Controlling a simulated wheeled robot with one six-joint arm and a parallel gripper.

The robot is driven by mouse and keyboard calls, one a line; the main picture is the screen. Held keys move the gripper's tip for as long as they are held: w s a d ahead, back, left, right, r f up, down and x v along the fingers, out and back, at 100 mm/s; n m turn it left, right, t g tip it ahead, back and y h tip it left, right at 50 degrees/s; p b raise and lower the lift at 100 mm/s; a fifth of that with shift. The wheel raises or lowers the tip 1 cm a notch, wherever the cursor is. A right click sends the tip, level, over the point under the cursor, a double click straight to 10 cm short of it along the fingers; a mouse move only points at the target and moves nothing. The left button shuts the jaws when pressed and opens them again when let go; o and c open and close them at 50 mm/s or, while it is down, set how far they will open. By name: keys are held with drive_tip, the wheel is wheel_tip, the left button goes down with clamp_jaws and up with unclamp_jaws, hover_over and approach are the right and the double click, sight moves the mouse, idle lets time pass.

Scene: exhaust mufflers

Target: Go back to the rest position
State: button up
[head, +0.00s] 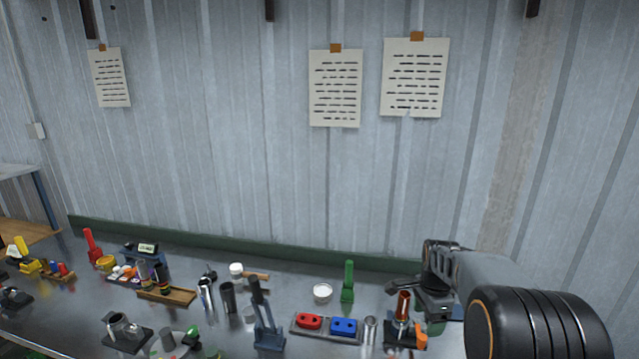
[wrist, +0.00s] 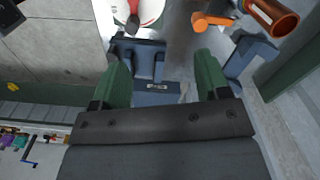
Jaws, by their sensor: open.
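My gripper (wrist: 160,68) is open in the wrist view, with its two green fingers spread apart. A dark blue stand (wrist: 150,47) and a blue piece with a small label (wrist: 158,88) show between and beyond the fingers; neither is seen gripped. In the head view, my arm comes in from the right over the right end of the bench, and my gripper is mostly hidden there behind the wrist and the things around it.
A copper tube (head: 403,305) on a dark stand is close left of my arm; it also shows in the wrist view (wrist: 272,18). The wall behind carries paper sheets (head: 335,90).

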drive_tip(key=s+a+r+n+t+b, duration=0.1)
drive_tip(key=s+a+n+t+b, duration=0.1)
drive_tip(key=s+a+n, duration=0.3)
drive_tip(key=s+a+r+n+t+b, duration=0.2)
drive_tip(key=s+a+n, duration=0.3)
drive_tip(key=s+n, duration=0.7)
drive_tip(key=s+t, duration=0.1)
drive_tip(key=s, duration=0.2)
drive_tip(key=shift+r, duration=0.3)
